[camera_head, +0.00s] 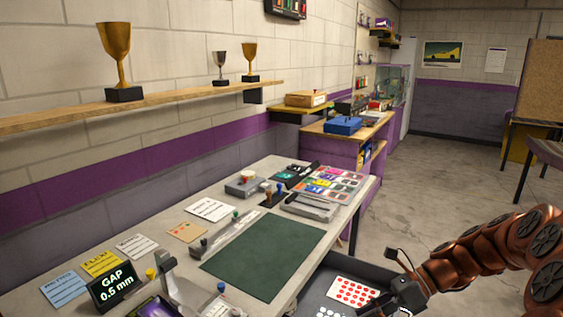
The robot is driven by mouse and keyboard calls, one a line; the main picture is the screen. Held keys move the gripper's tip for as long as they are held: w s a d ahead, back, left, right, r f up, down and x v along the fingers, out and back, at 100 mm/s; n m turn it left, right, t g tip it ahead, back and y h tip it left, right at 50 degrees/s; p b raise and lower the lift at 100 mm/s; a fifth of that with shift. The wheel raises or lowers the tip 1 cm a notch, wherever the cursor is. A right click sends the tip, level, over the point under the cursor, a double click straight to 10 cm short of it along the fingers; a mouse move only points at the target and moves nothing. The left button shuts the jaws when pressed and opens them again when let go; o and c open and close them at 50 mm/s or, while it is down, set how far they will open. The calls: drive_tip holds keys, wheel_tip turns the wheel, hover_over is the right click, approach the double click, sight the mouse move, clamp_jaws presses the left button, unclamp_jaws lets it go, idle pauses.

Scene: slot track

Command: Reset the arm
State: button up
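My arm (500,250) comes in from the right edge in copper-coloured segments, bent down towards the lower middle of the view. My gripper (405,298) is at the bottom right, over or beside a dark tray (318,280) at the table's front side. The view cuts off its lower part, and its fingertips do not show clearly. I cannot tell whether it holds anything. A white card with red dots (357,292) lies close to its left.
The grey worktable (150,215) carries a green mat (265,258), a display reading "GAP 0.5 mm" (116,285), cards and small tools. Trophies stand on a wall shelf (180,97). Open floor (430,190) lies to the right of the table.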

drive_tip(key=s+a+r+n+g+h, duration=0.1)
drive_tip(key=s+a+r+n+h, duration=0.15)
drive_tip(key=s+n, duration=0.4)
drive_tip(key=s+a+r+n+g+h, duration=0.1)
drive_tip(key=s+a+n+h, duration=0.3)
drive_tip(key=s, duration=0.4)
drive_tip(key=s+d+n+t+h, duration=0.1)
drive_tip(key=s+d+n+h, duration=0.1)
drive_tip(key=s+n, duration=0.3)
drive_tip(key=s+d+f+n+h, duration=0.1)
drive_tip(key=s+d+n+h, duration=0.2)
drive_tip(key=s+n, duration=0.3)
drive_tip(key=shift+s+d+t+p, duration=0.3)
drive_tip(key=shift+s+t, duration=0.1)
drive_tip(key=shift+s, duration=0.55)
